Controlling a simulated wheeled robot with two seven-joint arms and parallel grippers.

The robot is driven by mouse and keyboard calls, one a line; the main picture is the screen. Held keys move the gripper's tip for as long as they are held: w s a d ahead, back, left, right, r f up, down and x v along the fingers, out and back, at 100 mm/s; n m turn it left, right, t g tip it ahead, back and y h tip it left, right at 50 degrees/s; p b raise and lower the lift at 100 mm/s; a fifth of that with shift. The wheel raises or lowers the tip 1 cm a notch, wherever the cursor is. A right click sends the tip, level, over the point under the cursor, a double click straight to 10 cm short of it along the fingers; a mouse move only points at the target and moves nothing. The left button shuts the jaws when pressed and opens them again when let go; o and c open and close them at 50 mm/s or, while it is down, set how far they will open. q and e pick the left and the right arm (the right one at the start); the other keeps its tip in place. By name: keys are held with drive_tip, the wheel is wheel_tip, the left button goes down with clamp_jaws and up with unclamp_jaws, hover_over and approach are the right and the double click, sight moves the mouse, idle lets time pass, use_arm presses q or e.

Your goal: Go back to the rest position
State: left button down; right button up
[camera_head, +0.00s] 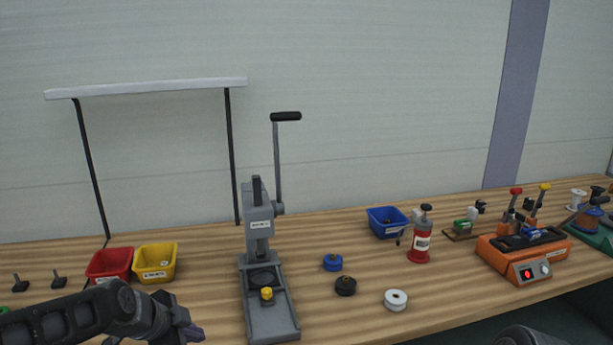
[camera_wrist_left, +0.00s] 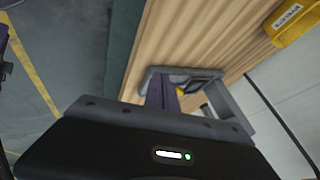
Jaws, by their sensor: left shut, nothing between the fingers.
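My left gripper (camera_head: 188,333) is low in the head view, at the front edge of the wooden bench and left of the grey hand press (camera_head: 262,270). It is shut and empty. In the left wrist view its purple fingers (camera_wrist_left: 166,92) show over the bench edge, with part of the press behind them. My right gripper is not in view; a dark rounded part at the bottom right of the head view may belong to my right arm.
Red (camera_head: 110,264) and yellow bins (camera_head: 156,262) stand behind my left arm. Blue (camera_head: 333,262), black (camera_head: 346,286) and white spools (camera_head: 396,300) lie right of the press.

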use_arm(q)
drive_tip(key=s+d+f+n+g+h, duration=0.1)
drive_tip(key=s+d+f+n, duration=0.15)
drive_tip(key=f, duration=0.45)
drive_tip(key=s+d+f+n+g, duration=0.1)
drive_tip(key=s+d+f+n, duration=0.2)
drive_tip(key=f, duration=0.4)
drive_tip(key=s+d+f+n+g+h, duration=0.1)
drive_tip(key=s+d+f+n, duration=0.1)
drive_tip(key=d+f, duration=0.35)
drive_tip(key=s+d+f+n+g, duration=0.3)
drive_tip(key=s+f+n, duration=0.5)
drive_tip(key=s+f, duration=0.9)
drive_tip(key=s+d, duration=0.1)
drive_tip(key=s, duration=0.1)
drive_tip(key=shift+s+y, duration=0.3)
drive_tip(key=shift+y, duration=0.1)
